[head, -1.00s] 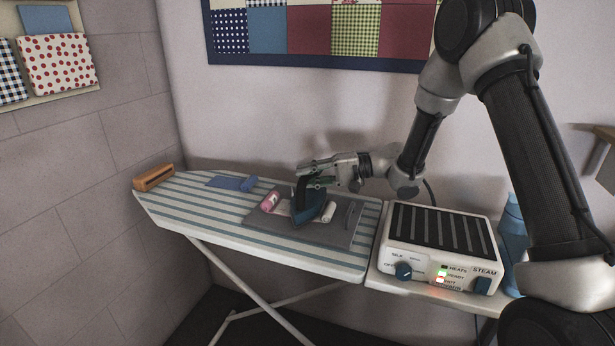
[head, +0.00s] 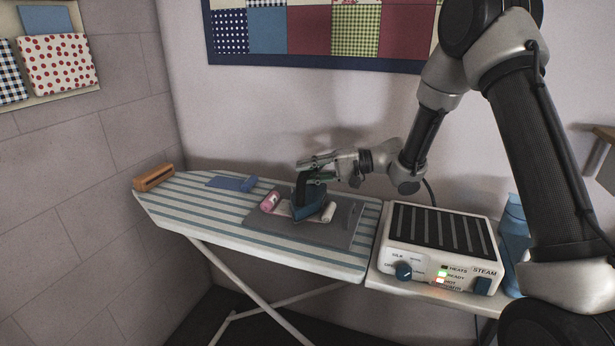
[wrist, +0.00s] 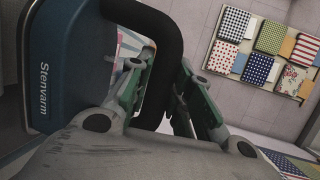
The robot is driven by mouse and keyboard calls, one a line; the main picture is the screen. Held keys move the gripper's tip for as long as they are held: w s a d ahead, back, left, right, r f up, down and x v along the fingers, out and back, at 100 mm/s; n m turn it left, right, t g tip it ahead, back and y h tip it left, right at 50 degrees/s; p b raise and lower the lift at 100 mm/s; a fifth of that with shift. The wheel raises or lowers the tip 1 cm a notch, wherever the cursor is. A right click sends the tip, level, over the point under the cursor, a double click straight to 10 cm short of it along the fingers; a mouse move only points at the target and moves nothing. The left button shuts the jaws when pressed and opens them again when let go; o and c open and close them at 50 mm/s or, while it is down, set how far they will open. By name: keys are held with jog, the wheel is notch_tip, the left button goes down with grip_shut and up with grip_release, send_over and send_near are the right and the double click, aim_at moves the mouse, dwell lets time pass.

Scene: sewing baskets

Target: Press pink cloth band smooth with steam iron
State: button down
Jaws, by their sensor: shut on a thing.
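My gripper (head: 318,168) is shut on the black handle of the blue steam iron (head: 310,204). The iron is over the grey mat on the striped ironing board; whether its sole touches the cloth is hard to tell. The pink cloth band (head: 270,202) shows as a rolled end at the iron's left, with a pale flat strip running under the iron and a whitish roll (head: 328,212) at its right. The iron hides the middle of the band. In the wrist view the iron's blue body (wrist: 65,70) fills the left, with my gripper (wrist: 165,85) at its handle.
The grey mat (head: 350,222) lies on the striped ironing board (head: 190,207).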

jog(key=shift+r, duration=2.9)
